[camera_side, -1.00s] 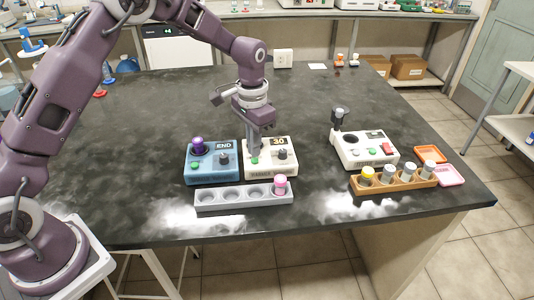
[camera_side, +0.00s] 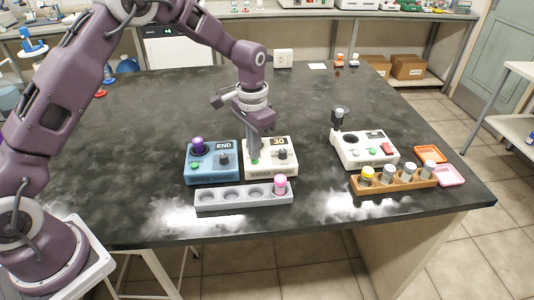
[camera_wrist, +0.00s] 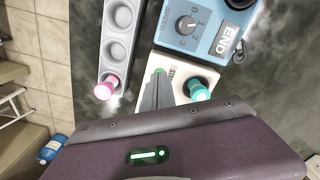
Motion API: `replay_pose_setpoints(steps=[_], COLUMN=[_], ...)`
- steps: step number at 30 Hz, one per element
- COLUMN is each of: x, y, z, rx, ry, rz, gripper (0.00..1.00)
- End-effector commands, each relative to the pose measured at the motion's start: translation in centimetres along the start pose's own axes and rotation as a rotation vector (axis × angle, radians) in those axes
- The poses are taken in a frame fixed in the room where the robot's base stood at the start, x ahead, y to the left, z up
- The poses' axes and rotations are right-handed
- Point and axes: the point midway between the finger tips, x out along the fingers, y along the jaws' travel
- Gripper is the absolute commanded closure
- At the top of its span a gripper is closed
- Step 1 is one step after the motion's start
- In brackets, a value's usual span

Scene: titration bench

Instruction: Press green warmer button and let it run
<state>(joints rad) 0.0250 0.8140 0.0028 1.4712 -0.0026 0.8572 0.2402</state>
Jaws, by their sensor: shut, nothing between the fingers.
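The warmer (camera_side: 268,172) is a cream box with a display (camera_side: 278,141) reading 30 and a dark knob (camera_side: 283,154). Its green button (camera_wrist: 158,72) shows at the fingertips in the wrist view. My gripper (camera_side: 254,158) is shut and empty, pointing down with its tips at the button; I cannot tell whether they touch or press it. A teal-capped vial (camera_wrist: 198,92) stands in the warmer in the wrist view; my gripper hides it in the side view.
A blue box (camera_side: 211,175) with a purple-capped vial and an END display stands left of the warmer. A grey rack (camera_side: 210,204) with a pink-capped vial lies in front. A white device (camera_side: 350,157) and a wooden rack (camera_side: 400,184) stand to the right.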

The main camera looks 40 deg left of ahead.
Motion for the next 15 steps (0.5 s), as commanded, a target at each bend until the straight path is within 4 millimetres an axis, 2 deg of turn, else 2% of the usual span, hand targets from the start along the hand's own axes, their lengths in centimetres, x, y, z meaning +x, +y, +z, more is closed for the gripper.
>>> replay_pose_setpoints(steps=[15], x=[0.92], y=[0.00], z=[0.00], rx=[0.000], ry=[0.000], rz=[0.000], gripper=[1.00])
